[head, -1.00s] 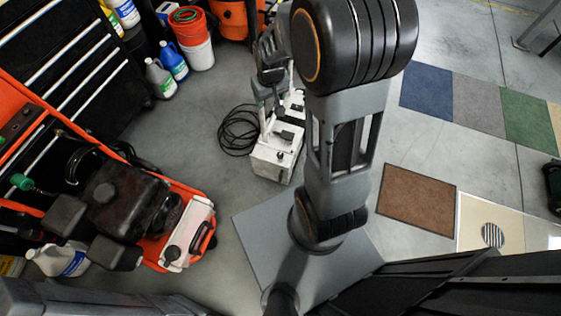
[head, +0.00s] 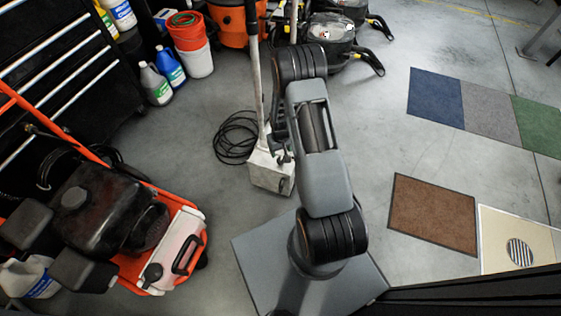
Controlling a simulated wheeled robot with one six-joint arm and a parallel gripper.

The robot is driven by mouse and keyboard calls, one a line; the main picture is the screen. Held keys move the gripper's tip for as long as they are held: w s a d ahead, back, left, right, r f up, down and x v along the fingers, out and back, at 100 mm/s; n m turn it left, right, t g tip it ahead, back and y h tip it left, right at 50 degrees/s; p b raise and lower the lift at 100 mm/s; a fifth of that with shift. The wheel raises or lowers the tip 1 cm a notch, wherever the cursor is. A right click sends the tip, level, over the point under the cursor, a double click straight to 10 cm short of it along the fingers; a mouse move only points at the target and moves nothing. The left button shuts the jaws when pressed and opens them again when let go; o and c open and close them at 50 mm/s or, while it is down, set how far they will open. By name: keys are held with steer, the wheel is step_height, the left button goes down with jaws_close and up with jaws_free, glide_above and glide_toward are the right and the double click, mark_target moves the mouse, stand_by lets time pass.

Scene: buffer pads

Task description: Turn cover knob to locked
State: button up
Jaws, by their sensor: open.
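I cannot make out a cover knob in the head view. A pale box-shaped machine (head: 266,177) with an upright pole handle stands on the floor behind my arm. My arm hides part of its top and right side. My gripper (head: 284,157) shows only as a small dark part at the machine's top, mostly hidden behind my arm. It appears empty. I cannot tell whether it touches the machine.
An orange-framed machine with a black tank (head: 108,207) stands at left. A black cord (head: 235,137) lies coiled beside the pale machine. Bottles and buckets (head: 190,45) stand at the back. A brown mat (head: 433,213) lies on open floor at right.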

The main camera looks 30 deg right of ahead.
mark_target(281, 160)
step_height(281, 160, down, 8)
steer(key=shift+r+b, duration=0.25)
steer(key=shift+b, duration=0.8)
steer(key=c, duration=0.9)
